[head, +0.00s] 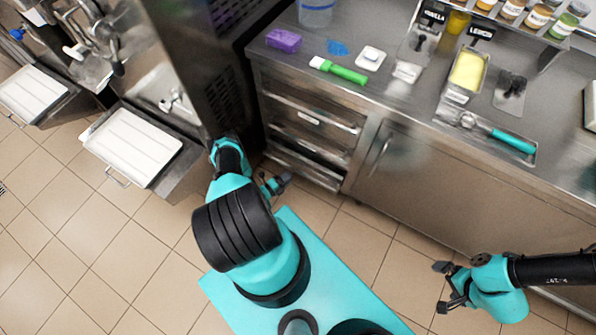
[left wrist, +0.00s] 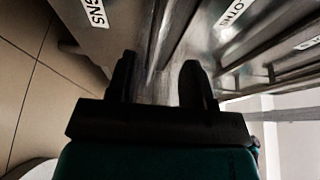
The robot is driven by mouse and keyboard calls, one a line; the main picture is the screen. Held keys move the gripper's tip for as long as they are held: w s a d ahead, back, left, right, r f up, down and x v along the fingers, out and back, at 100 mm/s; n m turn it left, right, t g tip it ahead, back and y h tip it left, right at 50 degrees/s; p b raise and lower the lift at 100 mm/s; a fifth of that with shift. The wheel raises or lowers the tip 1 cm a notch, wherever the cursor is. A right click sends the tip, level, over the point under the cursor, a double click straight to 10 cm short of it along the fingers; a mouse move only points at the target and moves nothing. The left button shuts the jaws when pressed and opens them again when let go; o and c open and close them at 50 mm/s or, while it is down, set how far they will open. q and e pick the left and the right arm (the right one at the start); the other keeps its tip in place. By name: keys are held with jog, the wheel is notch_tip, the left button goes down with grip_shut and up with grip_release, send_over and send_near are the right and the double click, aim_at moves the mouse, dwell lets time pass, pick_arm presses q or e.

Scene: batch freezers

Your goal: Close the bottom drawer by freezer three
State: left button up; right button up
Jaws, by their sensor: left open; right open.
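The steel drawer stack (head: 312,118) stands under the counter beside the freezer. Its bottom drawer (head: 305,172) is low, near the floor, and seems to stand out a little from those above; how far is hard to tell. My left gripper (head: 275,185) is low, just left of and in front of the bottom drawer. In the left wrist view its two fingers (left wrist: 157,80) are apart with nothing between them. A labelled front panel (left wrist: 95,30), likely the bottom drawer, is close by the left finger. My right gripper (head: 445,290) is open and empty over the floor at the lower right.
A dark freezer body (head: 205,70) stands left of the drawers, with white trays (head: 132,145) further left. A closed cabinet door (head: 420,180) is right of the drawers. The counter (head: 395,95) holds a scoop, tubs and a green brush. Tiled floor in front is clear.

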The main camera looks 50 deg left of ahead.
aim_at(298, 170)
pick_arm(q)
jog(key=w, duration=0.6)
jog(key=shift+w+d, duration=0.35)
jog(key=shift+d, duration=0.05)
jog(key=shift+c, duration=0.2)
grip_shut()
